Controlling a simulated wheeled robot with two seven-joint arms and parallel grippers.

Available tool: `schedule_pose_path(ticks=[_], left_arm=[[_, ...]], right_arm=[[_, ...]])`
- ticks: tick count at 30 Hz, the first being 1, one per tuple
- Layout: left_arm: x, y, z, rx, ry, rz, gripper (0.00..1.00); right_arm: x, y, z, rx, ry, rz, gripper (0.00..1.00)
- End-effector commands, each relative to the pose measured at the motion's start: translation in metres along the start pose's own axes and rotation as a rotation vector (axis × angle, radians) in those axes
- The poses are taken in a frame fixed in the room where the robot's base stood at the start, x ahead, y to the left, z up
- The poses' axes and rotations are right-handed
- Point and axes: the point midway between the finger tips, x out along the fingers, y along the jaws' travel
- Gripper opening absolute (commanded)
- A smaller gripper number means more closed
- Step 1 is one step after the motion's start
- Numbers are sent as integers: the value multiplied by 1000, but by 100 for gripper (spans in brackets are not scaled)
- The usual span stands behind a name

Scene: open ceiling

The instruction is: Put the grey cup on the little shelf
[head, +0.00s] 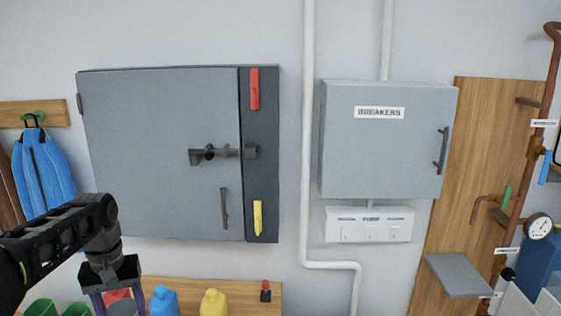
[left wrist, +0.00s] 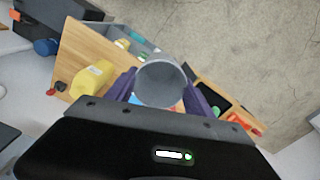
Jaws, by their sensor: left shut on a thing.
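The grey cup (left wrist: 160,84) is between the purple fingers of my left gripper (left wrist: 165,95), its round opening facing the wrist camera. In the head view my left gripper (head: 118,297) is at the lower left, pointing down and shut on the cup (head: 123,308), of which only the top part shows at the bottom edge. A small grey shelf (head: 460,275) juts from the wooden panel at the lower right, far to the right of the gripper. Its visible top looks bare. My right gripper is not in view.
A large grey cabinet (head: 160,150) and a breaker box (head: 385,140) hang on the wall. A white pipe (head: 309,130) runs down between them. Blue (head: 163,302) and yellow (head: 214,303) bottles stand below. A gauge (head: 538,226) and copper pipe (head: 525,165) are close to the shelf.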

Motion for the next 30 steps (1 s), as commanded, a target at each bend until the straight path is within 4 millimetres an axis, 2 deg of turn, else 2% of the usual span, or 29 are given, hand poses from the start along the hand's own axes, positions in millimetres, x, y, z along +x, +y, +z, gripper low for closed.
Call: schedule_pose_path(ticks=[1,5,9,15,18,21,24,30], left_arm=[[15,10,-1,22,-5,-1,16],[43,33,-3,75,-4,-1,16],[80,65,1,148,-3,-1,16],[146,121,22,289,-4,-1,16],[168,142,35,343,-3,-1,16],[179,154,42,376,-1,-1,16],[181,160,45,389,1,0,16],[179,161,45,390,0,0,16]], right_arm=[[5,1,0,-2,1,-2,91],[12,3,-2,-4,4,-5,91],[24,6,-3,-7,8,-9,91],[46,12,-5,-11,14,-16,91],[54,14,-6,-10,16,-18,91],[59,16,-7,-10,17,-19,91],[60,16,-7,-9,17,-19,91],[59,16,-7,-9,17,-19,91]])
